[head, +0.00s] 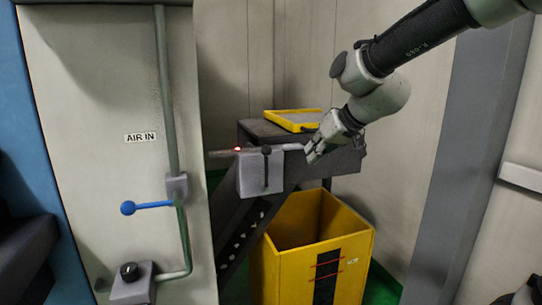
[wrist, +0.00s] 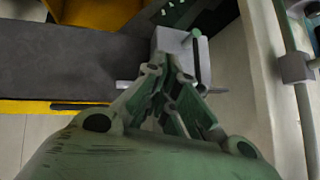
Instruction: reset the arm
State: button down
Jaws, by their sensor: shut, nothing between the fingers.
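My gripper (head: 316,152) is at the end of my arm, which reaches in from the top right in the head view. It is shut and empty, in front of the dark bench (head: 341,161). In the wrist view my gripper (wrist: 165,72) points toward a grey box (wrist: 177,47) with a lever. In the head view this grey box (head: 259,174) carries a dark-knobbed lever and a small red light, left of my fingers. A light rod lies between the box and my fingertips; I cannot tell whether they touch.
A yellow bin (head: 347,238) stands below the bench. A yellow-rimmed tray (head: 294,121) lies on top. At left, a panel (head: 100,80) labelled AIR IN has a pipe and a blue lever (head: 150,206). A grey post (head: 462,150) stands at right.

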jog(key=s+d+f+m+g+h, duration=0.1)
jog(key=s+d+f+m+h, duration=0.1)
jog(key=s+d, duration=1)
jog(key=s+d+f+m+g+h, duration=0.1)
jog(key=s+d+f+g+h, duration=0.1)
jog(key=s+d, duration=0.9)
jog(key=shift+s+d+m+h, duration=0.4)
jog(key=shift+s+h, duration=0.4)
jog(key=shift+s, duration=0.95)
